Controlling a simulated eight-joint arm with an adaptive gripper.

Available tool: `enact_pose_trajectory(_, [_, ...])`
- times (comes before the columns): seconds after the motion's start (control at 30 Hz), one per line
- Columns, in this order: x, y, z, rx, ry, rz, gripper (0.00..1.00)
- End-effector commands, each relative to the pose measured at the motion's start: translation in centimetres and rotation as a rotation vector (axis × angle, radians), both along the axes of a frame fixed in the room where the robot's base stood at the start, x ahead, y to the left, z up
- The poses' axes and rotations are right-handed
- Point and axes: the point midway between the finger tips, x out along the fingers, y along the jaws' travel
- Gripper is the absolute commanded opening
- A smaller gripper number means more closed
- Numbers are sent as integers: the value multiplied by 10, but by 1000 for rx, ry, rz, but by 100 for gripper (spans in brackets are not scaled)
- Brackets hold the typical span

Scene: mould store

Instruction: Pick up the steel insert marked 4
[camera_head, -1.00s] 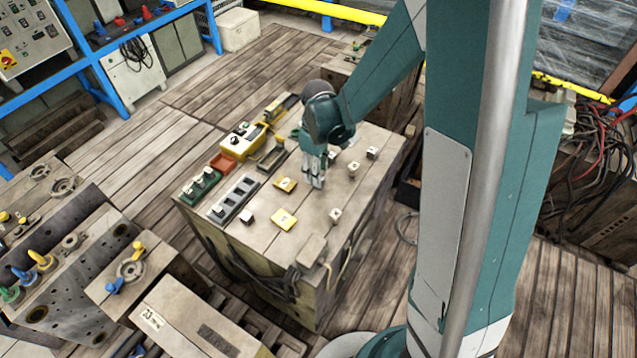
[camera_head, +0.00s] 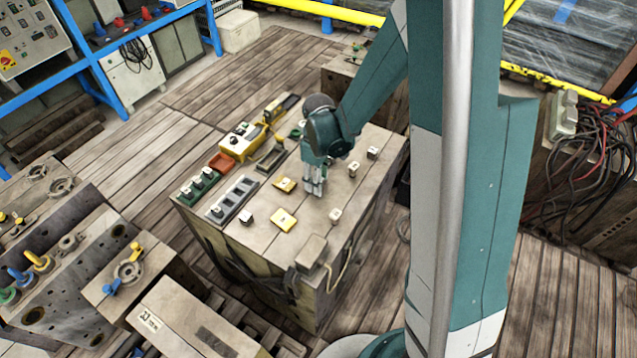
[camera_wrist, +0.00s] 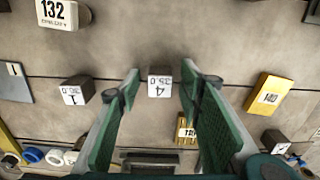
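The steel insert marked 4 (camera_wrist: 160,84) is a small block with a white face reading 4 and 35.0, upside down in the wrist view. It stands on the bench top, ahead of and between my fingertips as seen there. My gripper, also in the wrist view (camera_wrist: 161,88), is open with a wide gap and nothing held. I cannot tell the exact height of the fingertips above the bench.
An insert marked 1 (camera_wrist: 75,91) stands left of it. A yellow plate marked 140 (camera_wrist: 269,95) lies to the right, a smaller yellow piece (camera_wrist: 187,130) nearer. A block marked 132 (camera_wrist: 60,13) is at upper left. The bench (camera_head: 262,240) also bears trays and a yellow device (camera_head: 240,143).

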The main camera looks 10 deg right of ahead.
Motion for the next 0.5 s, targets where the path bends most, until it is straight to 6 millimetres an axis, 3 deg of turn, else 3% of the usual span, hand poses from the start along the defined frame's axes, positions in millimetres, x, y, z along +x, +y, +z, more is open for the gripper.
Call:
enact_pose_trajectory(0.1, [0,0,0,0,0,0,37])
enact_pose_trajectory(0.37, [0,0,0,0,0,0,2])
enact_pose_trajectory(0.5, [0,0,0,0,0,0,2])
